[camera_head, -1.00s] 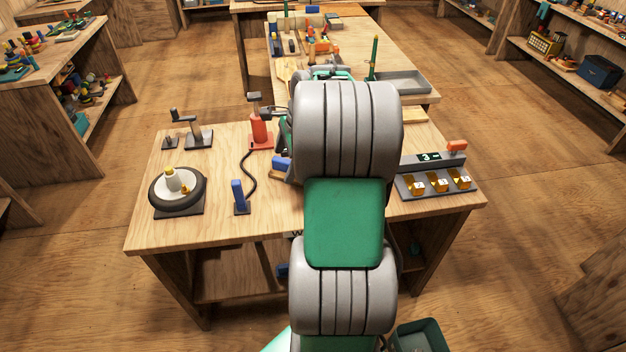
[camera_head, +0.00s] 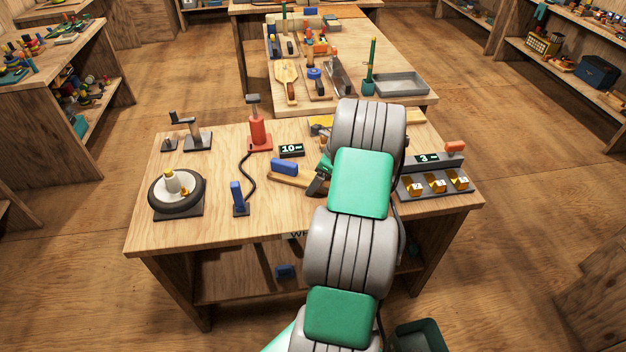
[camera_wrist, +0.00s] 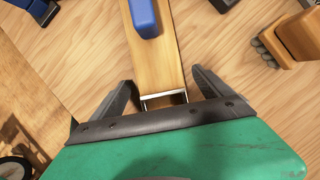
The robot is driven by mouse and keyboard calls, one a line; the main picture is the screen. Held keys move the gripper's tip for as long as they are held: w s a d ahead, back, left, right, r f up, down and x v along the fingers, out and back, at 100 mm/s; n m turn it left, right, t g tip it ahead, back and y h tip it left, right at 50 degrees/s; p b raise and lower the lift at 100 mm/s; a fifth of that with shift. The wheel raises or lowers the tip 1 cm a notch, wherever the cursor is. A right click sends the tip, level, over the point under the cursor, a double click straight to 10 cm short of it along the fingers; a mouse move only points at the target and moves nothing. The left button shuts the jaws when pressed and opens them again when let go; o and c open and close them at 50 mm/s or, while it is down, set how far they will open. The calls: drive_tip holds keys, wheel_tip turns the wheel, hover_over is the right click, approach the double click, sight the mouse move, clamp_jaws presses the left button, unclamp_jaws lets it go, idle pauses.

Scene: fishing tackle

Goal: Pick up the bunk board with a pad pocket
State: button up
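The bunk board (camera_head: 293,181) is a narrow light wooden board lying on the front bench, with a blue pad (camera_head: 284,167) on it. In the wrist view the board (camera_wrist: 158,62) runs from the top edge down to between my fingers, with the blue pad (camera_wrist: 143,16) on its far part. A pale-edged dark slot (camera_wrist: 164,99) shows near its close end, beside my palm. My gripper (camera_wrist: 163,77) is open, one finger on each side of the board with gaps to both. In the head view my arm hides the board's right end, and my gripper (camera_head: 319,182) is only partly visible.
A red jack-like stand (camera_head: 259,130) and a "10" display (camera_head: 291,150) stand behind the board. A black cable and blue handle (camera_head: 238,196) lie left of it, with a wheel (camera_head: 178,190) further left. A counter with gold blocks (camera_head: 436,181) is at right.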

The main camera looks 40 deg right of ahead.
drive_tip(key=c, duration=1.8)
